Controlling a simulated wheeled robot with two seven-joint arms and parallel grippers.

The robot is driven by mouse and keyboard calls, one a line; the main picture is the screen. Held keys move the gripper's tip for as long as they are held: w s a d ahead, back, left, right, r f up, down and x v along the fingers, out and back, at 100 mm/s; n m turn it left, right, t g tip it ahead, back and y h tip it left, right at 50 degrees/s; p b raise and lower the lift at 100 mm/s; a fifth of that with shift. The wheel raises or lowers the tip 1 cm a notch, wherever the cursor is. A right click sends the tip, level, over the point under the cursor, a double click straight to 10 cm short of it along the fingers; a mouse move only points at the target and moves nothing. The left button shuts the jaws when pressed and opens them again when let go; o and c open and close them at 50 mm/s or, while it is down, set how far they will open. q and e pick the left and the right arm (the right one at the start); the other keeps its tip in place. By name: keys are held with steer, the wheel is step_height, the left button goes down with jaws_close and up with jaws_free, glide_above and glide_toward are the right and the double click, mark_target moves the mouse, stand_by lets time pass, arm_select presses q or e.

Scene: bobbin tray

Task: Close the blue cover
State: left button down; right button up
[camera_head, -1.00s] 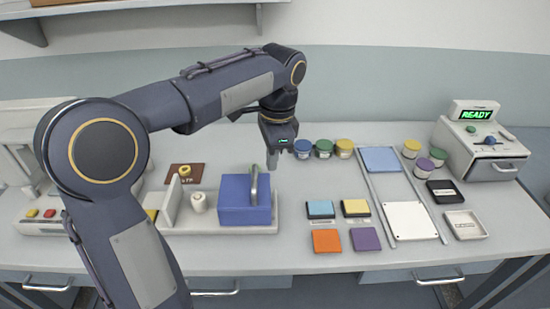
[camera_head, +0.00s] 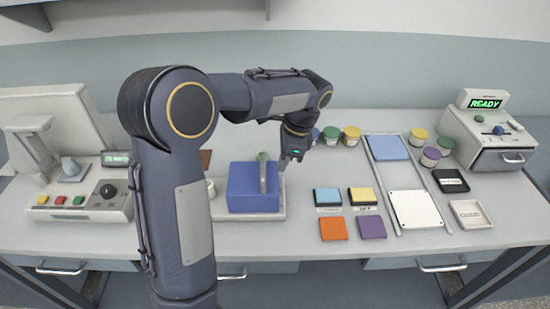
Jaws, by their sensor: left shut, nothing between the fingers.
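The blue cover (camera_head: 243,190) is a box-like block with a grey upright handle (camera_head: 263,178). It sits at the right end of a pale base (camera_head: 284,213), left of the middle of the table. My left gripper (camera_head: 291,162) points down just behind and right of the cover's right back corner. It is shut and empty, apart from the handle in the picture. I cannot tell its exact height or whether it touches the cover. My left arm hides the left part of the base and most of a pale cup (camera_head: 211,188). My right gripper is not in view.
Coloured tiles (camera_head: 333,228), two rails with a white plate (camera_head: 415,209) and a READY device (camera_head: 488,133) are to the right. A panel with buttons (camera_head: 78,200) is at the left.

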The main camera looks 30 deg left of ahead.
arm_select(q)
steer(key=shift+s+a+r, duration=0.3)
steer(key=shift+s+a, duration=0.3)
steer(key=shift+a, duration=0.3)
glide_above(243, 178)
steer(key=s+a, duration=0.2)
steer(key=a, duration=0.2)
steer(key=shift+s+p, duration=0.15)
steer(key=shift+p, duration=0.25)
steer(key=w+d, duration=0.1)
steer(key=d, duration=0.1)
steer(key=w+d, duration=0.1)
steer(key=shift+w+d, duration=0.2)
steer(key=shift+d, duration=0.2)
steer(key=v, duration=0.9)
